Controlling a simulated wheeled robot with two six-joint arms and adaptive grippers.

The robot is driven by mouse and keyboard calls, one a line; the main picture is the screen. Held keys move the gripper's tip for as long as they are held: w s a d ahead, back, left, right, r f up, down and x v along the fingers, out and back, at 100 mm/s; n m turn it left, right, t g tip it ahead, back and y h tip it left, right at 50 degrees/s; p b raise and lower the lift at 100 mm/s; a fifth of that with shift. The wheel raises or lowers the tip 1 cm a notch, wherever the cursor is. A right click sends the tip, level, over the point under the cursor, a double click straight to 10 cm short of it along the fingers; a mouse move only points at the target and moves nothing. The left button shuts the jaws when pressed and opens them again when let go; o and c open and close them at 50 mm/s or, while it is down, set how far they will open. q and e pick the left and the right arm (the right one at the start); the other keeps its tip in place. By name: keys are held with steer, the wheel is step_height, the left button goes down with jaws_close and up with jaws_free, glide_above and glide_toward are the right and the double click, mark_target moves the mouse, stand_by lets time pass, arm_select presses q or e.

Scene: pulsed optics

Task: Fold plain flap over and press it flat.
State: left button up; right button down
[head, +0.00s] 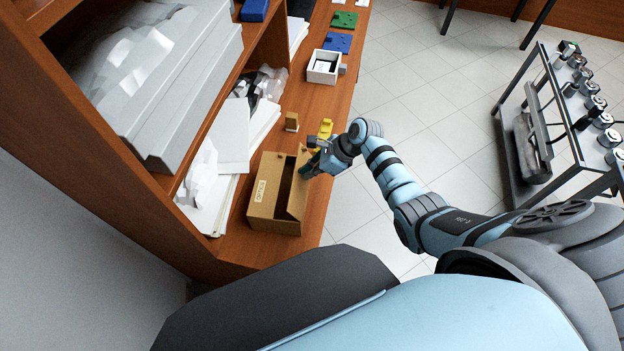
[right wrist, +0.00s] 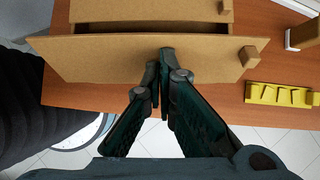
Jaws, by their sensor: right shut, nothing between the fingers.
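A brown cardboard box (head: 274,222) stands on the wooden bench. Its labelled flap (head: 266,183) lies over the left part of the opening, and a dark gap shows beside it. The plain flap (head: 296,200) is on the right side, standing up or tilted outward; its exact angle is unclear. In the right wrist view the plain flap (right wrist: 105,58) is a wide panel with a small block-like tab (right wrist: 248,56) at its right end. My right gripper (head: 309,168) is shut and empty, its fingertips (right wrist: 161,52) at the plain flap's face; contact is unclear. My left gripper is out of view.
A yellow notched piece (head: 325,128) and a small wooden block (head: 291,121) stand beyond the box. White papers (head: 232,135) lie to its left under the shelf. A white open box (head: 323,66) stands farther back. Floor lies right of the bench edge.

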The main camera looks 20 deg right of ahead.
stand_by(0.3)
steer(key=shift+b+x, duration=0.55)
steer(key=shift+x, duration=0.45)
steer(key=shift+a+r, duration=0.15)
